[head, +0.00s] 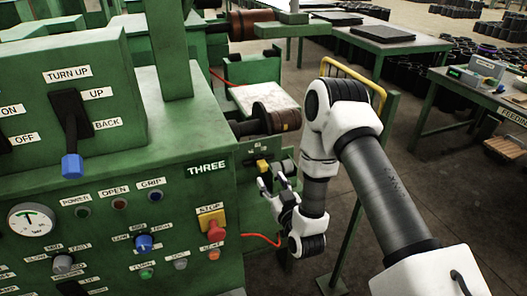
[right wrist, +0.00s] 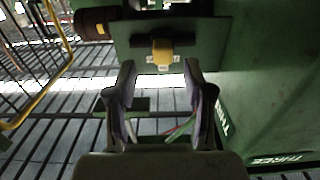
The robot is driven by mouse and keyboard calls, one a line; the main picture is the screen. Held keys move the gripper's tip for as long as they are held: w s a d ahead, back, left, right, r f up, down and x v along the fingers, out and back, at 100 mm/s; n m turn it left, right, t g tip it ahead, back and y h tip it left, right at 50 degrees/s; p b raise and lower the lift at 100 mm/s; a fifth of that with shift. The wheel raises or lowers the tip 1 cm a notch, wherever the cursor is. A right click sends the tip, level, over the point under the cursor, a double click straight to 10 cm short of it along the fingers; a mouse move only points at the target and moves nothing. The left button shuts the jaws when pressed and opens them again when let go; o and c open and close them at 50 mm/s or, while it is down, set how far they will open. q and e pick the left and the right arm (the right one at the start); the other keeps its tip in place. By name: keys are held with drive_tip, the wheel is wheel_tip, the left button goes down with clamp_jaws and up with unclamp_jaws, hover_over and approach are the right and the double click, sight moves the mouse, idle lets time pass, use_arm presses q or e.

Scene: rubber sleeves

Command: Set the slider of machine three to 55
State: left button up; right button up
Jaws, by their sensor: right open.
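Machine three is the green cabinet with the THREE label (head: 206,168). A yellow slider knob (head: 263,166) sits on a green plate at the cabinet's right side; marks near it are too small to read. In the right wrist view the yellow knob (right wrist: 162,53) is on its plate, just beyond the fingertips and roughly midway between them. My right gripper (head: 269,181) is open and empty, close to the knob; it also shows in the right wrist view (right wrist: 160,78). I cannot tell whether it touches the knob. My left gripper is not in view.
The panel left of the knob carries a red stop button (head: 212,222), a blue-handled lever (head: 72,165) and several knobs. A roller (head: 275,117) juts out above the plate. A yellow rail (head: 355,75) stands behind my right arm.

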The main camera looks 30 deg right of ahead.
sight(265, 169)
drive_tip(key=shift+a+r, duration=0.1)
drive_tip(key=shift+r, duration=0.4)
drive_tip(key=shift+w+r, duration=0.25)
drive_tip(key=shift+w, duration=0.1)
drive_tip(key=x, duration=0.2)
drive_tip(key=p+x, duration=0.1)
drive_tip(key=x, duration=0.1)
drive_tip(key=p+x, duration=0.1)
drive_tip(key=x, duration=0.1)
drive_tip(key=shift+w+f, duration=0.3)
drive_tip(key=shift+f, duration=0.1)
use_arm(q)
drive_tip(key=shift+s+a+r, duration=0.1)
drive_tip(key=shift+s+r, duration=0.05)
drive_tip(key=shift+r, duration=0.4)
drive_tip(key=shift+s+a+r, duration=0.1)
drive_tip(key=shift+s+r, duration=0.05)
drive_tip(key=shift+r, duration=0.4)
use_arm(e)
drive_tip(key=shift+s+r, duration=0.1)
clamp_jaws()
